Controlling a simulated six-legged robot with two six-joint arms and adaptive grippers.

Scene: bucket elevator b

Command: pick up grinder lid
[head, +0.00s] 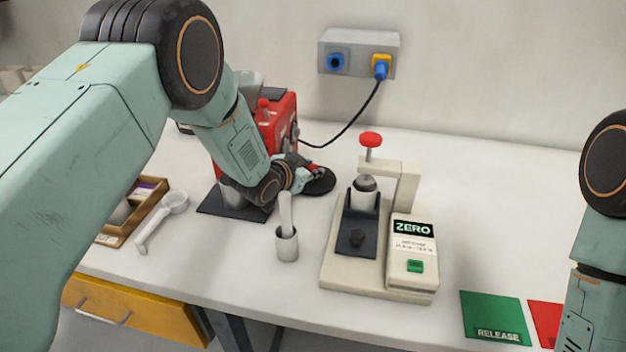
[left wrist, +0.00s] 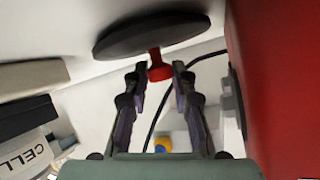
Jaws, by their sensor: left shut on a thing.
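The grinder lid (head: 319,183) is a black disc with a red knob, just right of the red grinder (head: 284,115) in the head view. My left gripper (head: 308,173) is shut on the knob. In the left wrist view the lid (left wrist: 150,36) shows as a dark disc, with its red knob (left wrist: 158,70) between the fingertips of my left gripper (left wrist: 159,76). I cannot tell whether the disc touches the table. The grinder's red side (left wrist: 280,70) stands close beside the fingers. My right arm shows at the right edge of the head view; its gripper is outside the picture.
A beige test device (head: 335,270) with a red-topped plunger stands right of the lid. A white scoop (head: 160,218) and wooden tray (head: 128,228) lie left. A black cable (head: 350,124) runs behind to a wall socket box (head: 350,42).

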